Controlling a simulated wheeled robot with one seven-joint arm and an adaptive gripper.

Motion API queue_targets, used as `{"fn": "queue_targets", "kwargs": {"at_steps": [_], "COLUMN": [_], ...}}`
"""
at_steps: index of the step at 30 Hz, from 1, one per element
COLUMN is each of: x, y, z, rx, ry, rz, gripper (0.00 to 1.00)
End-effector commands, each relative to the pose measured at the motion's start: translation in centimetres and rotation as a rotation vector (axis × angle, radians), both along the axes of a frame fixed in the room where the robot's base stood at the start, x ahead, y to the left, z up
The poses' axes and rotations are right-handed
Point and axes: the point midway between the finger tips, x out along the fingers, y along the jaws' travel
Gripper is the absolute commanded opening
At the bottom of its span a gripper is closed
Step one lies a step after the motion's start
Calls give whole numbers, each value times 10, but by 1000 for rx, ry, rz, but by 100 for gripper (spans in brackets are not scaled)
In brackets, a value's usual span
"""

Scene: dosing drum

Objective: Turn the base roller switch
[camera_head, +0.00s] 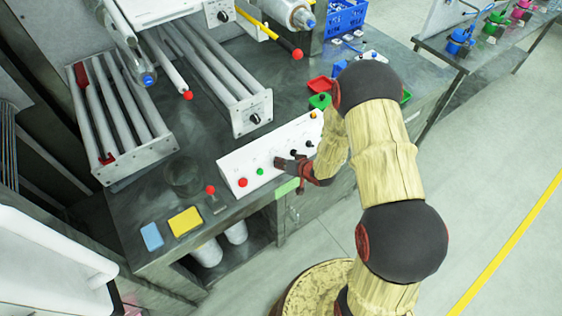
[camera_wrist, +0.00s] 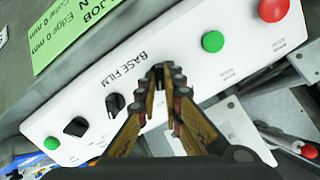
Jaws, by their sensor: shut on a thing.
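The white control panel (camera_head: 262,150) stands at the table's front edge; in the wrist view its sloped face (camera_wrist: 190,60) carries the words BASE FILM. My gripper (camera_head: 282,163) is at the panel's face; in the wrist view its fingertips (camera_wrist: 163,75) close around a small dark switch by that label. The fingers hide most of this switch, so its turn angle cannot be told. Two other black rotary switches (camera_wrist: 115,105) (camera_wrist: 75,127) sit to the left of the fingers. A green button (camera_wrist: 213,41) and a red button (camera_wrist: 272,10) lie to the right.
Roller frames (camera_head: 115,120) (camera_head: 215,75) stand behind the panel. A yellow pad (camera_head: 185,221) and a blue pad (camera_head: 152,237) lie at the table's front left. Red and green trays (camera_head: 320,85) (camera_head: 320,101) lie right of the panel, near my arm.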

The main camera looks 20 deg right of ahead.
Motion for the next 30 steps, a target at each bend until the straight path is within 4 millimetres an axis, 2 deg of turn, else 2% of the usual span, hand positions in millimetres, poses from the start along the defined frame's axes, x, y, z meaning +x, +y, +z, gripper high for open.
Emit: {"fn": "queue_targets", "kwargs": {"at_steps": [12,13,22,30], "x": [0,0,0,0], "y": [0,0,0,0], "z": [0,0,0,0], "rx": [6,6,6,6], "ry": [2,2,2,2], "rz": [-6,-6,-5,-4], "gripper": [0,9,26,26]}}
